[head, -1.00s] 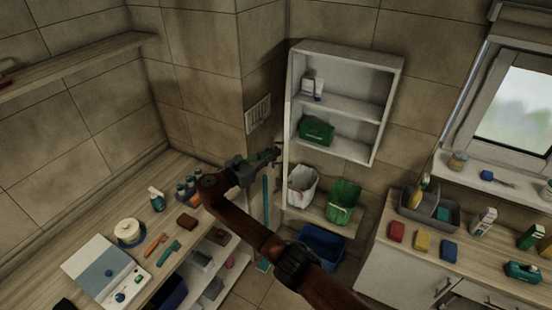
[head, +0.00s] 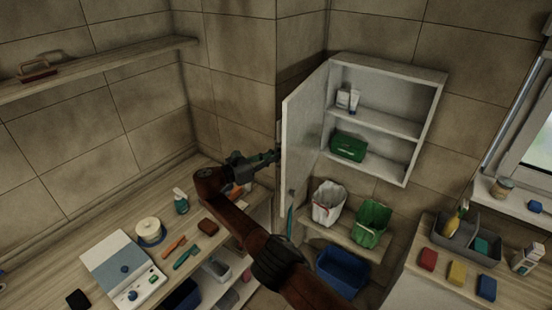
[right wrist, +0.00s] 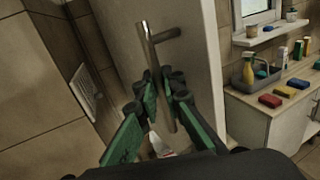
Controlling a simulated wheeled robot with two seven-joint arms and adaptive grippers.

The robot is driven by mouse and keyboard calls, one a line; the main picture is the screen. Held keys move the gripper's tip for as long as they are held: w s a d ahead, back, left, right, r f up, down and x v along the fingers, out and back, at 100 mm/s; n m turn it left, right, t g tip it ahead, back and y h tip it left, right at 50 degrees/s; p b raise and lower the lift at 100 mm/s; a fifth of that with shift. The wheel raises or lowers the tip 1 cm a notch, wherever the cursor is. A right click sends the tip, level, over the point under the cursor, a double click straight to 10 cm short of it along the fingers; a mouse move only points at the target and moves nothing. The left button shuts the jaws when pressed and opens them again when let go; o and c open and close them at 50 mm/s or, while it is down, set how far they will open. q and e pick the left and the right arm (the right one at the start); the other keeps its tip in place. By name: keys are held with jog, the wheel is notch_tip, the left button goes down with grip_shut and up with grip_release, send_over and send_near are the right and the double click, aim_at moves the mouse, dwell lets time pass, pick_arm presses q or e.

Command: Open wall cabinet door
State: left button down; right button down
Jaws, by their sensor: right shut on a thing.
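The wall cabinet (head: 432,125) hangs on the tiled wall with its inside showing. Its white door (head: 306,125) stands wide open, swung out from the cabinet's left edge; part of it also shows in the right wrist view (right wrist: 190,55). The door's metal bar handle (right wrist: 160,80) runs between the green fingers of my right gripper (right wrist: 165,98). In the head view my right gripper (head: 268,157) is at the outer face of the door, near its free edge, shut on the handle. The handle is mostly hidden there. My left gripper is not in view.
The cabinet shelves hold small white packages (head: 348,99) and a green box (head: 348,146). Below are a white bin (head: 328,203), a green bin (head: 371,222) and a blue tub (head: 342,270). A cluttered counter (head: 75,243) lies left; another with sponges (head: 457,274) lies right.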

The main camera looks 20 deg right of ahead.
dwell(0.3)
jog(key=c, duration=2.1)
grip_release()
